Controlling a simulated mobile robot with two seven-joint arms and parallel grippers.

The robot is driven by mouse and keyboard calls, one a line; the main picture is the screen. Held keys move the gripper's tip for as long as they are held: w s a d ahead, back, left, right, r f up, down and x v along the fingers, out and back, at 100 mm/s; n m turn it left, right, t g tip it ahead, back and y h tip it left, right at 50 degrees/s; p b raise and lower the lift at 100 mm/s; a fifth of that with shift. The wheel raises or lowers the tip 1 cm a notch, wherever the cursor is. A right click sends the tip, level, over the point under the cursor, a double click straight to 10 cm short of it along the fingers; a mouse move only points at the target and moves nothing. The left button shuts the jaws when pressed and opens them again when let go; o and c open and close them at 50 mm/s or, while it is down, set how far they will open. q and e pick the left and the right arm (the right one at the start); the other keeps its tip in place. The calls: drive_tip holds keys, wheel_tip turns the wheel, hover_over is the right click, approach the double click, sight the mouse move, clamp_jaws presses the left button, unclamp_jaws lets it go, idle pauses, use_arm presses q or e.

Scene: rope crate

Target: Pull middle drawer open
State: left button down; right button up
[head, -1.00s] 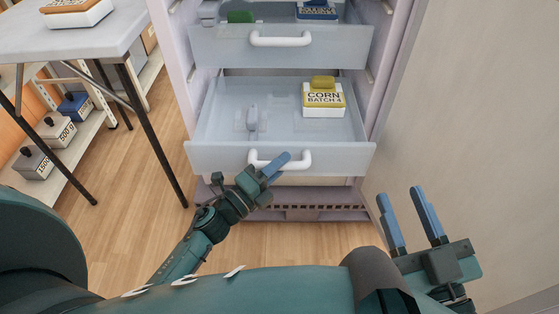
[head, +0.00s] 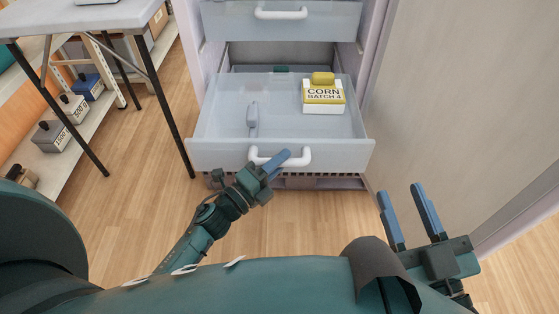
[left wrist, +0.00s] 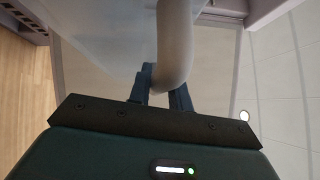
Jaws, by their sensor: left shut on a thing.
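The open drawer (head: 215,153) is pale and translucent and sticks out of the cabinet in the head view. Its white handle (head: 302,158) is on the front panel. My left gripper (head: 277,162) is shut on this handle. In the left wrist view the handle (left wrist: 174,45) passes between the fingertips (left wrist: 160,88). My right gripper (head: 408,212) is open and empty at the lower right.
A grey table (head: 85,15) with dark legs stands at the left. A low shelf behind it holds several boxes, one blue (head: 88,86). The cabinet's right side is next to a large pale panel (head: 445,90). Wooden floor (head: 130,200) is clear in front.

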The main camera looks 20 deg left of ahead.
idle(0.3)
use_arm(q)
drive_tip(key=c, duration=1.3)
unclamp_jaws()
drive_tip(key=shift+s, duration=0.1)
drive_tip(key=p+v, duration=0.2)
drive_tip(key=v, duration=1.1)
drive_tip(key=shift+s, duration=0.1)
